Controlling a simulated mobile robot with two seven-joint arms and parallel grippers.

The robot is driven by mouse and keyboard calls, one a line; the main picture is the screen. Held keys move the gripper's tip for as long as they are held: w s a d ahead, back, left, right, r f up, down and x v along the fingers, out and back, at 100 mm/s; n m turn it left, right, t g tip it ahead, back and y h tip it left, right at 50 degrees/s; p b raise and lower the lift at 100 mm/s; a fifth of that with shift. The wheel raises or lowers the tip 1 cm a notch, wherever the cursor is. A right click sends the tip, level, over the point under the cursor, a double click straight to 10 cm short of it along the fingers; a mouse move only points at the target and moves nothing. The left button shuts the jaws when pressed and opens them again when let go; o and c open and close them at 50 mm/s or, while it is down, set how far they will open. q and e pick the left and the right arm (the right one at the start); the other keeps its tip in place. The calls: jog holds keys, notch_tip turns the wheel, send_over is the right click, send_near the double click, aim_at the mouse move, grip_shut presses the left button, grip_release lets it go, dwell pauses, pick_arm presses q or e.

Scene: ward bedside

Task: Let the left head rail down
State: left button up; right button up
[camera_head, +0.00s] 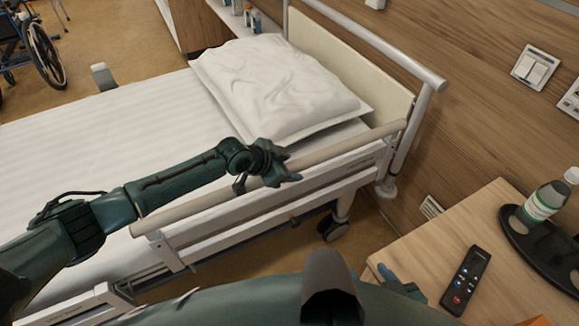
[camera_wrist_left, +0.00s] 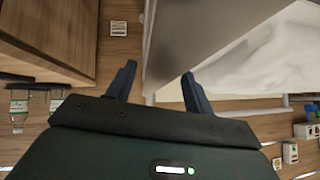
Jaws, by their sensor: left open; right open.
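The head rail (camera_head: 340,150) on the near side of the bed is up, with a beige top bar and pale slats below. My left gripper (camera_head: 288,172) is open at the middle of that top bar. In the left wrist view its two fingers (camera_wrist_left: 160,75) are spread, and a pale grey surface, probably the rail, lies ahead of them. I cannot tell whether the fingers touch or straddle the bar. My right gripper (camera_head: 402,282) is open at the front edge of the bedside table, partly hidden by my own arm.
A pillow (camera_head: 275,85) lies on the white mattress (camera_head: 120,140). The bedside table (camera_head: 430,255) holds a remote (camera_head: 466,280) and a black tray (camera_head: 530,245) with a bottle (camera_head: 545,202). A wheelchair (camera_head: 40,50) stands far left. The headboard is against the wooden wall.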

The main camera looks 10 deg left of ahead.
pick_arm(q)
jog(key=shift+w+d+f, duration=0.15)
jog(key=shift+w, duration=0.05)
jog(key=shift+c, duration=0.3)
grip_shut()
